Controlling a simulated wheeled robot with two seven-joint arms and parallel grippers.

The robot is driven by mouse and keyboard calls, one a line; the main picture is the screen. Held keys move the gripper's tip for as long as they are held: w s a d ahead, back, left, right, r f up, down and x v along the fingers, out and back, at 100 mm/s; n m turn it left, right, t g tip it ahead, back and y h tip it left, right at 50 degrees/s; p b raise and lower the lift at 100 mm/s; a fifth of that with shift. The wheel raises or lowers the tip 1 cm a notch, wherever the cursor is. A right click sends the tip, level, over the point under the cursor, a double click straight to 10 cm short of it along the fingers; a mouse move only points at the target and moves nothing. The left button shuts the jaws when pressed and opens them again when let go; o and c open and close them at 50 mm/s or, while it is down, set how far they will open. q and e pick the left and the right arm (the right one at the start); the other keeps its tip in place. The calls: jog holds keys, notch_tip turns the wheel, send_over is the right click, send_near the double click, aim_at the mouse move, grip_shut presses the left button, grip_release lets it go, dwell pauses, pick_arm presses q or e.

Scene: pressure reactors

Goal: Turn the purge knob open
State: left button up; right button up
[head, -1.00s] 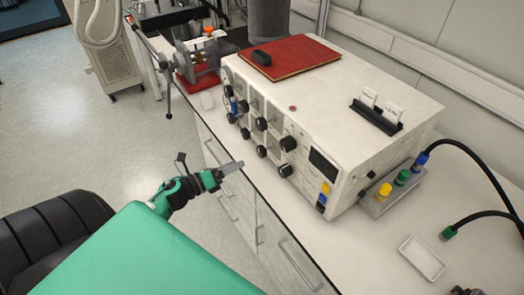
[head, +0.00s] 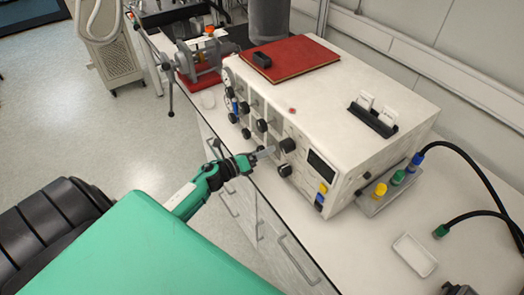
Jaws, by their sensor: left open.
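A white reactor control box (head: 395,100) stands on the bench, its front panel carrying several black knobs. The labels are too small to read, so I cannot tell which knob is the purge knob. My left gripper (head: 268,153) is open, its grey fingers pointing at the right-hand part of the panel. The fingertips are close to the larger upper black knob (head: 287,145). Another black knob (head: 284,170) sits just below it. I cannot tell whether the fingers touch or straddle a knob.
A red book (head: 290,59) with a small black item lies on the box, beside a black card holder (head: 373,120). Colored connectors (head: 397,178) and black hoses are at the right. A white tray (head: 414,254) lies on the bench. Drawers are below the bench edge.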

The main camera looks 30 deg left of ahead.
pick_arm(q)
jog(key=shift+c, duration=0.4)
jog(key=c, duration=0.9)
jog(key=shift+n, duration=0.3)
jog(key=n+p, duration=0.1)
jog(key=n, duration=0.2)
jog(key=shift+n, duration=0.3)
jog(key=n+p, duration=0.1)
jog(key=n, duration=0.3)
jog(key=shift+r+n, duration=0.1)
jog(key=shift+n, duration=0.2)
jog(key=n+p, duration=0.1)
jog(key=n, duration=0.5)
jog(key=shift+n+p, duration=0.35)
jog(key=shift+n, duration=1.15)
